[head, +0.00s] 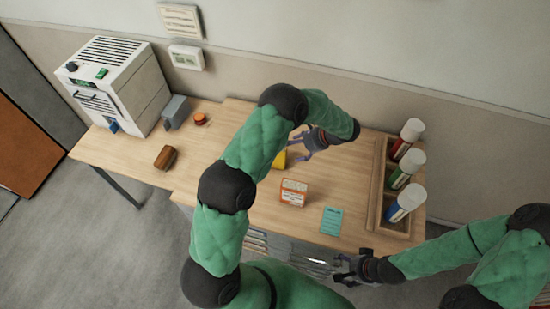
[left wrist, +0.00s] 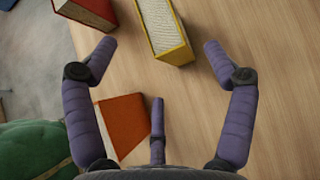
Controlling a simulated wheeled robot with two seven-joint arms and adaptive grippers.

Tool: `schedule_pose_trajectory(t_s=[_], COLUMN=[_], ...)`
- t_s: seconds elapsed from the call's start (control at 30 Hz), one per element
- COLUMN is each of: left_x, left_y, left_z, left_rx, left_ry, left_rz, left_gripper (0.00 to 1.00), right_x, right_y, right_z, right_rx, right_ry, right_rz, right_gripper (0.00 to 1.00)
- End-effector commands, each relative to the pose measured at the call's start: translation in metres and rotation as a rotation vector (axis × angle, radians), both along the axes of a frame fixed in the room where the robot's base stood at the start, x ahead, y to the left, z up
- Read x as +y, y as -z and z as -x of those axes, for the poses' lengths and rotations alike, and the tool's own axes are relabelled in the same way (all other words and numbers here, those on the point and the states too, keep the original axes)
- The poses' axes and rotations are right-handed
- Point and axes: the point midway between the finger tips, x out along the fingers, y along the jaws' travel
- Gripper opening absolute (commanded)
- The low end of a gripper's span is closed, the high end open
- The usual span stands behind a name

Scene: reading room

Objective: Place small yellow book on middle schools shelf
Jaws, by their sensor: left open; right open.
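A small yellow book (left wrist: 177,50) lies on the wooden table, its pale page block facing up in the left wrist view. In the head view only a yellow patch (head: 280,160) shows, mostly hidden by my left arm. My left gripper (head: 300,147) is open above the table beside it. In the left wrist view its fingers (left wrist: 160,48) are spread, with the yellow book beyond the gap and not held. My right gripper (head: 343,272) is open and empty at the table's front edge. I cannot make out a middle schools shelf; slotted grey shelving (head: 285,249) shows below the front edge.
A wooden rack (head: 377,187) with several bottles stands at right. A white machine (head: 120,85), a brown object (head: 165,158) and an orange-red object (head: 200,119) are at left.

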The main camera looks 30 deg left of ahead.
Motion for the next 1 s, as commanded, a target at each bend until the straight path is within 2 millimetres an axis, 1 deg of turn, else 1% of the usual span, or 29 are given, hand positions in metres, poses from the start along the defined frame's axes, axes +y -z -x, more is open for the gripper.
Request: schedule_pose_trajectory(t_s=[0.17, 0.33, 0.57, 0.9, 1.0], left_x=[0.014, 0.031, 0.042, 0.073, 0.076], left_y=[0.013, 0.031, 0.041, 0.069, 0.071], left_z=[0.004, 0.008, 0.01, 0.017, 0.018], left_rx=[0.002, 0.002, 0.001, 0.002, 0.001], left_ry=[-0.004, -0.002, -0.001, -0.002, 0.0], left_rz=[0.0, 0.0, 0.0, 0.0, 0.0], left_gripper=[0.84, 0.84, 0.84, 0.84, 0.84], right_x=[0.0, 0.0, 0.0, 0.0, 0.0], right_y=[-0.001, 0.0, -0.001, -0.001, -0.001], right_z=[0.0, 0.0, 0.0, 0.0, 0.0], right_rx=[0.0, -0.001, 0.0, 0.0, 0.0], right_ry=[0.0, 0.0, 0.0, 0.0, 0.0], right_rz=[0.0, 0.0, 0.0, 0.0, 0.0], right_gripper=[0.79, 0.79, 0.79, 0.79, 0.79])
